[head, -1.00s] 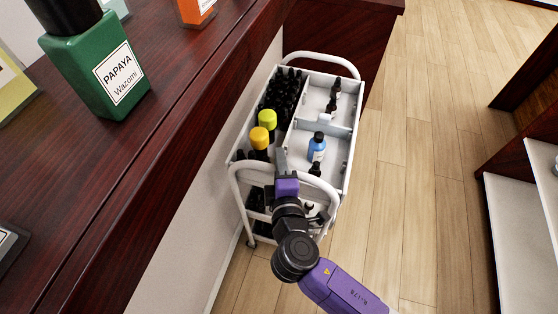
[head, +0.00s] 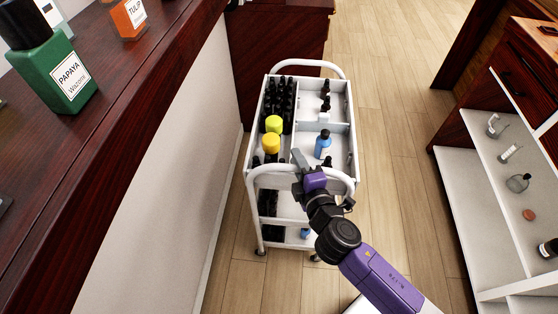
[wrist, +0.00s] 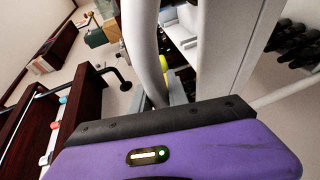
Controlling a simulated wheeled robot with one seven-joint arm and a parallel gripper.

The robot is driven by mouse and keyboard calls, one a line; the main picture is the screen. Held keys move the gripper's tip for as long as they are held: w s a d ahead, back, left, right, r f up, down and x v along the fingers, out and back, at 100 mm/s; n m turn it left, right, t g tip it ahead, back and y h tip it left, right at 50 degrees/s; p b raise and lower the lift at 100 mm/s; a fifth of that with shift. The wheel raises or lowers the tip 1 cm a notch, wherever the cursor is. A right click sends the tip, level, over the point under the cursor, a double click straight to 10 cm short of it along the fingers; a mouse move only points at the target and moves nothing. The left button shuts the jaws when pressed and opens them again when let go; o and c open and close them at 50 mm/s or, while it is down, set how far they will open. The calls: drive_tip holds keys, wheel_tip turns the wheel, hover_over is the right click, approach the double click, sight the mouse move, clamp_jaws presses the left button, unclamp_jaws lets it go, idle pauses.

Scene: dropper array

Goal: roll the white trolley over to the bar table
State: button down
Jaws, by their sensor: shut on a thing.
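The white trolley (head: 341,105) stands on the wood floor in front of me, with a curved push handle at each end. My gripper (head: 300,166) is at the near handle (head: 265,170) and is shut on it. The wrist view shows white bars of the trolley (wrist: 228,45) close in front of the gripper; the exact grip is partly hidden. The top tray holds several dark bottles, a yellow-topped bottle (head: 271,143), a lime-topped one (head: 274,124) and a blue bottle (head: 322,145). I cannot tell which piece of furniture is the bar table.
A dark red counter (head: 150,85) with a pale wall runs along the left, carrying a green PAPAYA bottle (head: 62,75). A dark red cabinet (head: 278,45) stands beyond the trolley. A shelf unit (head: 470,190) stands right. Floor right of the trolley (head: 395,150) is clear.

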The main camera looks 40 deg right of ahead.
drive_tip(key=s+d+b, duration=1)
drive_tip(key=s+d, duration=3.4)
drive_tip(key=shift+d, duration=0.1)
drive_tip(key=c, duration=1.3)
unclamp_jaws()
drive_tip(key=shift+s, duration=0.15)
drive_tip(key=v, duration=0.7)
drive_tip(key=shift+s+b, duration=0.3)
drive_tip(key=shift+b, duration=0.1)
